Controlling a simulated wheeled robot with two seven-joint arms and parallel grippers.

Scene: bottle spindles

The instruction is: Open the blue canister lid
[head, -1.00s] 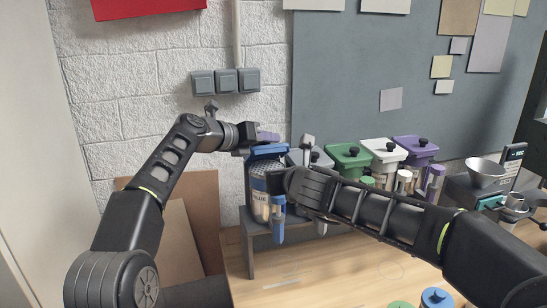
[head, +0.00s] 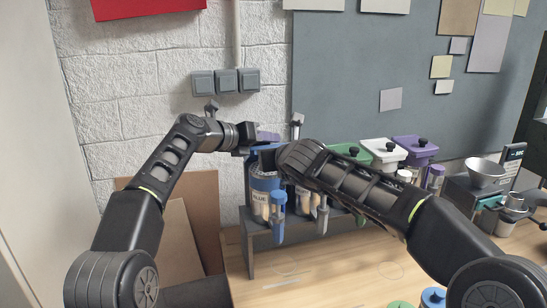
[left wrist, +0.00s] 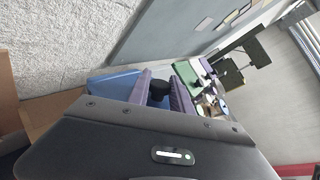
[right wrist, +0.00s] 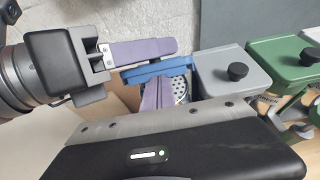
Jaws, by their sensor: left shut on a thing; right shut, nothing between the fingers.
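The blue canister (head: 262,196) stands on a dark stand against the wall, at its left end. Its blue lid (right wrist: 157,72) is tilted up in the right wrist view, and a perforated surface (right wrist: 180,86) shows below it. My left gripper (left wrist: 157,92) is shut on the lid's black knob (left wrist: 158,88), between its purple fingers. In the head view the left gripper (head: 267,137) is above the canister's rear. My right gripper (right wrist: 158,94) is shut and empty, close in front of the raised lid. In the head view its hand hides much of the canister top.
Grey (right wrist: 232,72), green (head: 350,150), white (head: 383,150) and purple (head: 415,148) lidded canisters stand in a row to the right. A capped blue tube (head: 278,215) hangs at the stand's front. The table front is mostly clear.

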